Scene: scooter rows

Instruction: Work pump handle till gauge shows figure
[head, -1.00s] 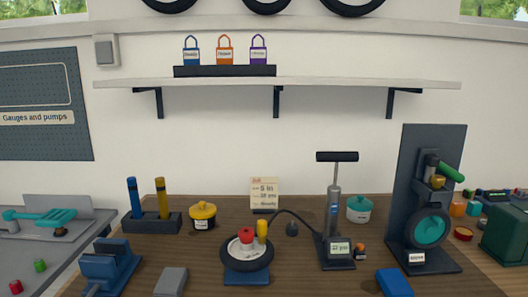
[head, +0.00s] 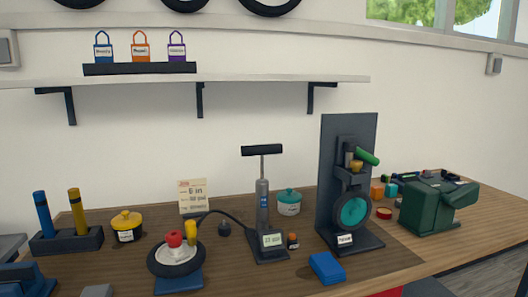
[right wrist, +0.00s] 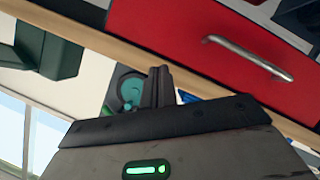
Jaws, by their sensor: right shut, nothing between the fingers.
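The floor pump (head: 263,205) stands upright on the bench in the head view, with its black T-handle (head: 262,150) raised well above the grey barrel. Its gauge (head: 271,240) is a small display on the base; the figure looks like 23 or so, too small to read surely. A hose runs left to a small wheel (head: 176,262) with a red cap and a yellow fitting. A card (head: 193,197) behind shows "6 in" and a smaller line I cannot read surely. My right gripper (right wrist: 160,88) is shut and empty in the right wrist view, apart from the pump. My left gripper is not in view.
A dark stand with a teal wheel (head: 354,212) is right of the pump. A blue block (head: 326,267), teal pot (head: 289,202) and yellow-lidded pot (head: 127,225) are nearby. A red drawer front (right wrist: 220,50) with a metal handle shows in the right wrist view.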

